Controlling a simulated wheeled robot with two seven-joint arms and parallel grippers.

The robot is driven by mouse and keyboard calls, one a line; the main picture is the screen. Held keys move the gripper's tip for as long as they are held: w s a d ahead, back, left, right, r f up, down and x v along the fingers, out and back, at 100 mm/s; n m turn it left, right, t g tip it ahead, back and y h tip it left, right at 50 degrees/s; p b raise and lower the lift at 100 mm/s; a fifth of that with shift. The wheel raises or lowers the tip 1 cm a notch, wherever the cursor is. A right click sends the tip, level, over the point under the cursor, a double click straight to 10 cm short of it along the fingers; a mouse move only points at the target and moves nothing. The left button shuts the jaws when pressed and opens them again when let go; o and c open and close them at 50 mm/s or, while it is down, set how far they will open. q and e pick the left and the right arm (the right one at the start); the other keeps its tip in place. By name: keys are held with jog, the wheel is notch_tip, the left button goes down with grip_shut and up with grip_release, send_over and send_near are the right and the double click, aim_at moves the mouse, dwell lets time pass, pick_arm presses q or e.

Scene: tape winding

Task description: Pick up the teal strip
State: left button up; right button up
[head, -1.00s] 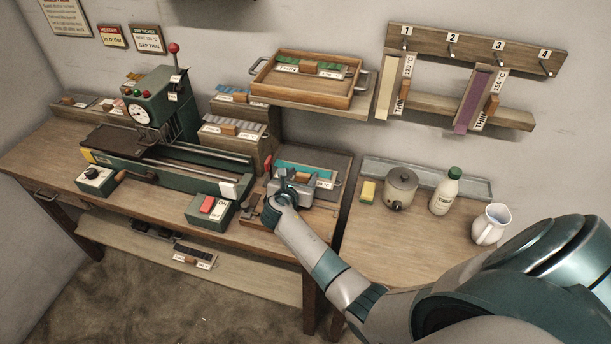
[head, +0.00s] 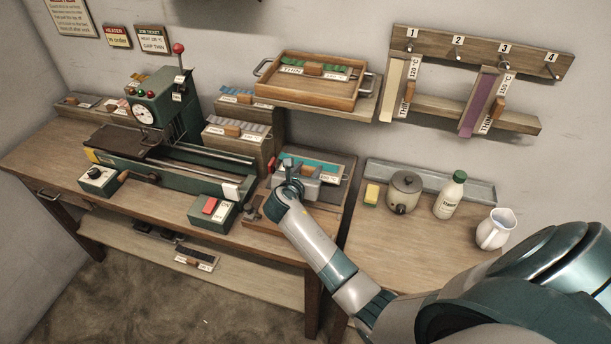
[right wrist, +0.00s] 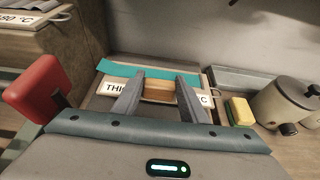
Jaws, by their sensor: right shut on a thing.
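The teal strip (head: 322,166) is at the right end of the workbench, with a white label along its near side. In the right wrist view the teal strip (right wrist: 120,69) runs across beyond the fingers, and the label shows "THI" and "C" on either side. My right gripper (head: 299,175) is at the strip. In the right wrist view my right gripper (right wrist: 159,87) is shut on the strip's brown wooden handle block (right wrist: 158,92), one finger on each side. Whether the strip is clear of the surface below cannot be told. My left gripper is not in view.
A red lever knob (right wrist: 40,88) stands close left of the gripper. The green machine (head: 170,120) is further left, with a strip rack (head: 238,140) behind. A wooden tray (head: 365,90) is above. A yellow sponge (head: 371,194), pot (head: 403,192), bottle (head: 449,196) and jug (head: 495,229) stand right.

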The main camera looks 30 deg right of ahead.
jog(key=s+d+r+b, duration=0.1)
jog(key=s+d+r, duration=0.1)
jog(key=s+r, duration=0.4)
jog(key=s, duration=0.4)
jog(key=shift+s+d+r, duration=0.15)
jog(key=shift+s+d, duration=0.05)
dwell(0.3)
